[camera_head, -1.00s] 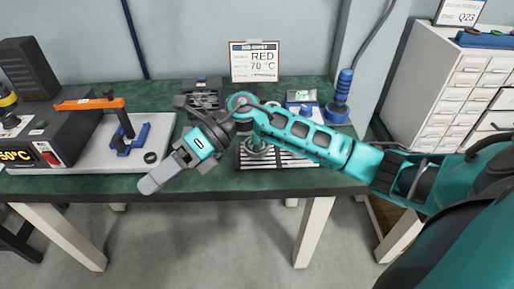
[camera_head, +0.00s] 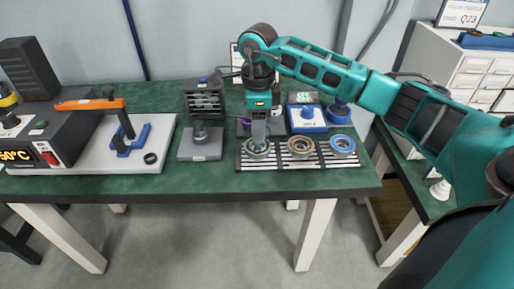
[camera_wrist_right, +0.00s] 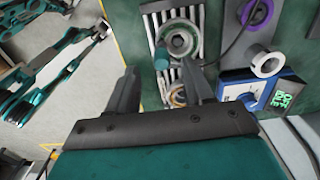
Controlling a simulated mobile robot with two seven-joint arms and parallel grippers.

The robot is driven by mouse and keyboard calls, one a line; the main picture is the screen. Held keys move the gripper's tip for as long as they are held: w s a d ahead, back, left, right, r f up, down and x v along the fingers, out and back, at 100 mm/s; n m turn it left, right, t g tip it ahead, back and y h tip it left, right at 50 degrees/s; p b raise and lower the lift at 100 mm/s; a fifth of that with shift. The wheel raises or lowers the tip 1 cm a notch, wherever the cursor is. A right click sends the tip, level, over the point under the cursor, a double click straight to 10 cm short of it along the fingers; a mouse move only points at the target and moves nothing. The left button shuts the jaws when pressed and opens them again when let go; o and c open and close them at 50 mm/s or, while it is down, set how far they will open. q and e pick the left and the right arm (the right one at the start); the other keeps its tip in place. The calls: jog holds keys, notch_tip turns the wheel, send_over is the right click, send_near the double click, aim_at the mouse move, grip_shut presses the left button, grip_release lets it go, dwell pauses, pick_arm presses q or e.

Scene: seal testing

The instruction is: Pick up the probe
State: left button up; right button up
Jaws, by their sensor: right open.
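I cannot make out for certain which thing is the probe. A small teal cylinder (camera_wrist_right: 161,55) shows in the right wrist view beside a grey-green ring (camera_wrist_right: 181,40). The ring also shows in the head view (camera_head: 257,151) on a slotted plate (camera_head: 279,160). My right gripper (camera_head: 259,143) points down over the ring's end of the plate and hides part of that area. In the wrist view its two fingers (camera_wrist_right: 163,82) are apart with nothing gripped between them. My left gripper does not show in the head view; teal arm parts (camera_wrist_right: 55,75) show in the wrist view.
An orange ring (camera_head: 301,147) and a blue ring (camera_head: 343,145) share the plate. A blue-and-white display unit (camera_head: 307,120) stands behind; a dark cable (camera_wrist_right: 232,46) passes nearby. A grey stand (camera_head: 201,143) is left, and a heater with an orange handle (camera_head: 90,104) is far left.

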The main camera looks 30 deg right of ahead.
jog(key=shift+w+f, duration=0.15)
jog(key=shift+f, duration=2.95)
jog(key=shift+c, duration=0.5)
grip_shut()
